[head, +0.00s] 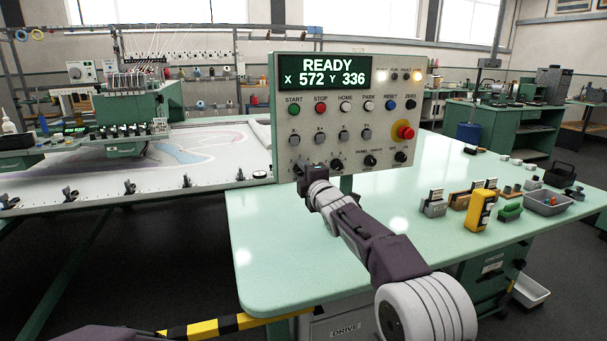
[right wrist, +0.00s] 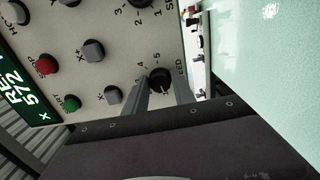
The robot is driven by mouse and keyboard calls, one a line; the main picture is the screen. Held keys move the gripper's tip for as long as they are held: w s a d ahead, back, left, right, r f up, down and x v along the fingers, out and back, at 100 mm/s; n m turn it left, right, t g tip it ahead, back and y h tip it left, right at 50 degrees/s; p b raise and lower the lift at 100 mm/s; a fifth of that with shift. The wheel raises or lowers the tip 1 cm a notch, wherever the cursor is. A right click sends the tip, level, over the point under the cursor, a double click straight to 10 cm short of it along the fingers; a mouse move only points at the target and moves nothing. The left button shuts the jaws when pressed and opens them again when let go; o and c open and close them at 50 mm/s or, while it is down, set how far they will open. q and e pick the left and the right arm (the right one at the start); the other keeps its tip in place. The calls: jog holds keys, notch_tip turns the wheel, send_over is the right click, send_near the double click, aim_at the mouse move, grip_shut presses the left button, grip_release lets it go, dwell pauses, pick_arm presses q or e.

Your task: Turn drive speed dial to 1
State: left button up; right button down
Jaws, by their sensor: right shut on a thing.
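The control panel (head: 285,150) stands at the back edge of the green table, its display reading READY, X 572, Y 336. My right gripper (head: 302,172) is at the panel's lower left corner and hides the dial there in the head view. In the right wrist view the black speed dial (right wrist: 160,76) sits between the two fingers of my right gripper (right wrist: 163,92), which is shut on it. Numbers 4 and 5 and part of the word SPEED show beside it. I cannot clearly read which number its pointer faces. My left gripper is out of view.
A second selector dial (head: 336,165) is just right of my gripper, with grey jog buttons above. A red emergency stop knob (head: 404,131) is at the panel's right.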

jog(key=c, duration=1)
grip_release()
jog(key=shift+c, duration=0.2)
jog(key=shift+s+f, duration=0.1)
jog(key=shift+s, duration=0.15)
jog(key=b+v, duration=0.3)
jog(key=v, duration=0.5)
jog(key=shift+s, duration=0.3)
jog(key=shift+d, duration=0.1)
